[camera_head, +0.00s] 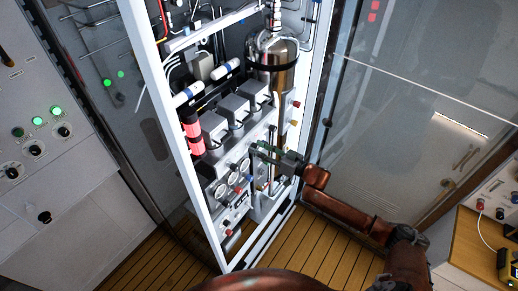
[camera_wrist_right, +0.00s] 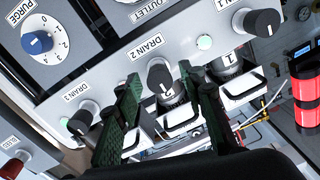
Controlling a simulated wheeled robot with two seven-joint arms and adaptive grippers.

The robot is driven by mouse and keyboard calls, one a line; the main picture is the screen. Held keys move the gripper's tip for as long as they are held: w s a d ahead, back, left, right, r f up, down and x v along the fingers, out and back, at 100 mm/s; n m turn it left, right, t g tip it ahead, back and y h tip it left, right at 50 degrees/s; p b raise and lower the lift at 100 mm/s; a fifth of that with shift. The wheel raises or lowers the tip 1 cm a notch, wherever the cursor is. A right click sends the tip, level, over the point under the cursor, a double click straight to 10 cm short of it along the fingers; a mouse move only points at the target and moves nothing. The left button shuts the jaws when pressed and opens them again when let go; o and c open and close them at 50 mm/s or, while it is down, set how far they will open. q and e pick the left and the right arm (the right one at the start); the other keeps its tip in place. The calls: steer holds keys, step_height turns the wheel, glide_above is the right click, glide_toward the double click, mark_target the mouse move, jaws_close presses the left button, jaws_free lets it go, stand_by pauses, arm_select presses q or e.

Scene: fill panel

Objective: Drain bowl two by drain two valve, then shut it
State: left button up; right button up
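In the right wrist view, the drain two valve (camera_wrist_right: 158,76) is a black knob with a white mark under a "DRAIN 2" label. My right gripper (camera_wrist_right: 163,82) is open, its two green fingers on either side of this knob; whether they touch it I cannot tell. In the head view, my right gripper (camera_head: 262,150) reaches the front of the panel (camera_head: 207,172) from the right and hides the knob. Bowl two cannot be made out clearly; white brackets with dark cylinders behind the knobs are partly covered by the fingers. My left gripper is not in view.
The drain three knob (camera_wrist_right: 81,119) is left of the fingers, and another black knob (camera_wrist_right: 263,22) is to the right. A blue purge knob (camera_wrist_right: 37,43) sits at upper left. A steel vessel (camera_head: 272,62) stands above the panel. The white cabinet frame (camera_head: 172,130) borders the left.

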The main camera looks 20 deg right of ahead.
jaws_close()
steer(key=shift+n, duration=0.3)
steer(key=n, duration=0.3)
steer(key=shift+n, duration=0.3)
steer(key=n, duration=0.4)
steer(key=shift+n, duration=0.3)
steer(key=n+h+b, duration=0.1)
steer(key=n+b, duration=0.2)
steer(key=n, duration=0.7)
steer(key=shift+s+f, duration=0.1)
steer(key=shift+f, duration=0.05)
steer(key=shift+a, duration=0.1)
